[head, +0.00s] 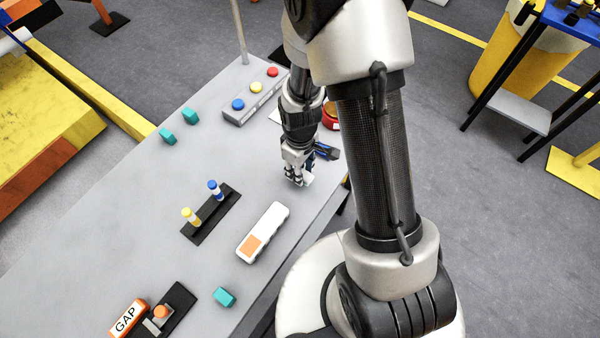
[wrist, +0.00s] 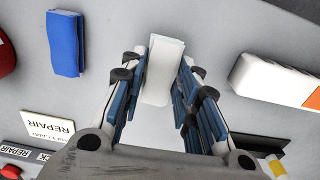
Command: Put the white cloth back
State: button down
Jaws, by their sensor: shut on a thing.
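The white cloth (wrist: 163,68) is a small folded pad between the blue-padded fingers of my gripper (wrist: 160,95) in the wrist view. My gripper is shut on it. In the head view my gripper (head: 297,178) is low over the right part of the grey table, and a white edge of the cloth (head: 307,181) shows at the fingertips. I cannot tell whether the cloth touches the table. A blue folded cloth (wrist: 65,43) lies on the table to the left in the wrist view; it also shows partly behind my gripper in the head view (head: 326,152).
A white and orange block (head: 263,232) lies near my gripper. A black holder (head: 211,215) with blue and yellow pegs stands left of it. A button box (head: 255,98) is at the back. REPAIR labels (wrist: 47,128) lie left in the wrist view. The table's left middle is clear.

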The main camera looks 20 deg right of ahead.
jog(key=shift+f, duration=1)
jog(key=shift+f, duration=0.1)
jog(key=shift+f+b, duration=0.15)
jog(key=shift+b, duration=0.2)
jog(key=c, duration=1.2)
grip_release()
jog(key=s+r+m+t+p, duration=0.1)
jog(key=s+r+p, duration=0.1)
jog(key=r, duration=1.1)
jog(key=s+r+m+t+p, duration=0.1)
jog(key=r+m+p, duration=0.1)
jog(key=r, duration=1.1)
jog(key=s+r+m+t, duration=0.1)
jog(key=s+r, duration=0.2)
jog(key=s, duration=0.1)
jog(key=s+r+m, duration=0.1)
jog(key=s+r, duration=0.3)
jog(key=s+r+m+t, duration=0.1)
jog(key=s+r+m, duration=0.1)
jog(key=s+r, duration=0.2)
jog(key=shift+t, duration=0.3)
